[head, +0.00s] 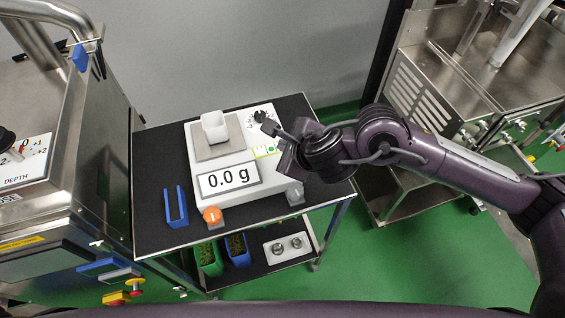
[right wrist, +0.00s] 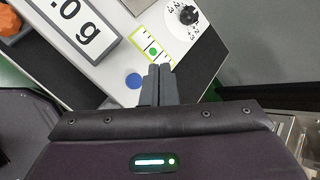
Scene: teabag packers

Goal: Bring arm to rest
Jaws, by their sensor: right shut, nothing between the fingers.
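My right gripper (head: 274,128) reaches in from the right over the scale, with its fingers together and nothing between them. In the right wrist view the closed fingers (right wrist: 159,72) point toward the panel with the green light. The white scale (head: 229,184) reads 0.0 g and has a small white cup (head: 214,127) on its metal plate. A black dial knob (head: 261,117) is close to the fingertips; the knob also shows in the right wrist view (right wrist: 188,15), apart from the fingers. My left gripper is not in view.
Green (head: 208,257) and blue (head: 237,249) bins are on the lower shelf. Steel machines (head: 100,150) stand left and right (head: 430,85). Green floor is clear at the lower right.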

